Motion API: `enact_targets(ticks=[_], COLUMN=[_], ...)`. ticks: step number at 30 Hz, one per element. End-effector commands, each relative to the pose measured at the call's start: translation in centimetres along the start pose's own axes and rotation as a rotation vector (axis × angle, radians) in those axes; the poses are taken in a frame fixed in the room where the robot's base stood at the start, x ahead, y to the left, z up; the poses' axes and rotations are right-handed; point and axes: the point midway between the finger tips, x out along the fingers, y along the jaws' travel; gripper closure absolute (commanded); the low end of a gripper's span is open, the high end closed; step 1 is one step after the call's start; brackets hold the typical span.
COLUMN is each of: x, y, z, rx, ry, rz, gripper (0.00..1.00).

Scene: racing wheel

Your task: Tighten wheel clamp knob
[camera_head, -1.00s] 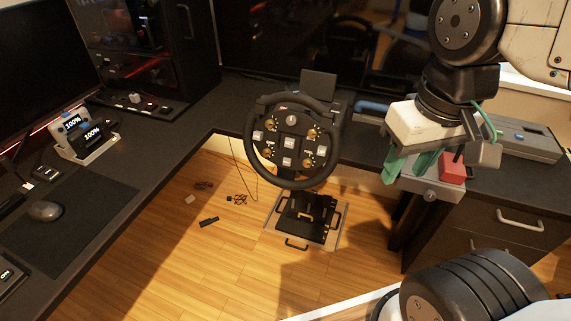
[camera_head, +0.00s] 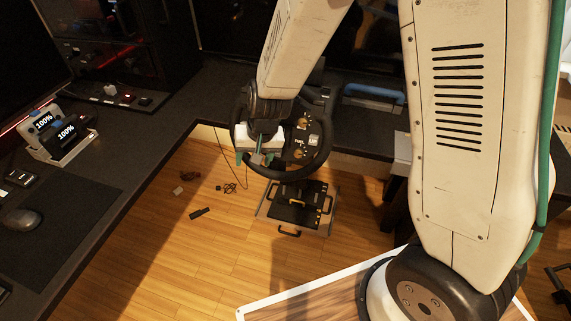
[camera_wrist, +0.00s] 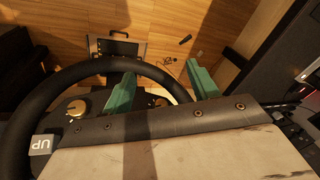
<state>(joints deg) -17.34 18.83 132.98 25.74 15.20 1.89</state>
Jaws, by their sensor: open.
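The black racing wheel (camera_head: 326,150) is fixed at the desk's front edge, and its left half is partly hidden by my arm in the head view. In the wrist view its rim (camera_wrist: 62,82) arcs across the left, with a gold dial (camera_wrist: 76,108) on its face. My gripper (camera_head: 255,159) is in front of the wheel, pointing downward, with its teal fingers apart and nothing seen between them. In the wrist view my gripper (camera_wrist: 163,87) has one finger overlapping the rim and the other right of it; contact cannot be told. I cannot make out the clamp knob.
A pedal set (camera_head: 296,205) stands on the wooden floor below the wheel. The dark desk (camera_head: 135,150) runs along the left and back. A blue-handled case (camera_head: 372,94) lies on it behind the wheel. Small loose items (camera_head: 200,212) lie on the floor.

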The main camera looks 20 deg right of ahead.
Motion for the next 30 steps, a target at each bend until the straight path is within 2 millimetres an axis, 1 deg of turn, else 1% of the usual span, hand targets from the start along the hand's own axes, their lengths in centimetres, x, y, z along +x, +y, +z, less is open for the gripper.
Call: enact_targets(ticks=[1,2,3,5,6,8,9,11,12,14,16,18,22,24,27,30], x=[3.1,4.7,6.8,10.0,12.1,15.2,17.1,19.6,21.0,22.6,23.5,23.8,23.3,22.6,21.2,20.0], y=[-0.1,-0.2,-0.2,0.0,0.3,0.8,1.2,2.1,2.7,3.8,5.0,6.2,8.5,9.6,10.8,11.3], z=[0.4,0.5,0.7,1.2,1.6,2.1,2.3,2.2,1.9,0.9,-0.6,-2.0,-3.8,-4.3,-4.4,-4.2], rx=[0.013,0.023,0.034,0.051,0.061,0.077,0.089,0.108,0.123,0.147,0.172,0.189,0.203,0.197,0.177,0.153], ry=[-0.005,0.001,0.010,0.024,0.037,0.064,0.094,0.156,0.213,0.320,0.453,0.590,0.849,0.985,1.159,1.286], rz=[0.017,0.026,0.040,0.064,0.082,0.112,0.133,0.164,0.186,0.221,0.260,0.301,0.390,0.440,0.507,0.559], gripper=[0.41,0.41,0.41,0.41,0.41,0.41,0.41,0.41,0.41,0.41,0.41,0.41,0.41,0.41,0.41,0.41])
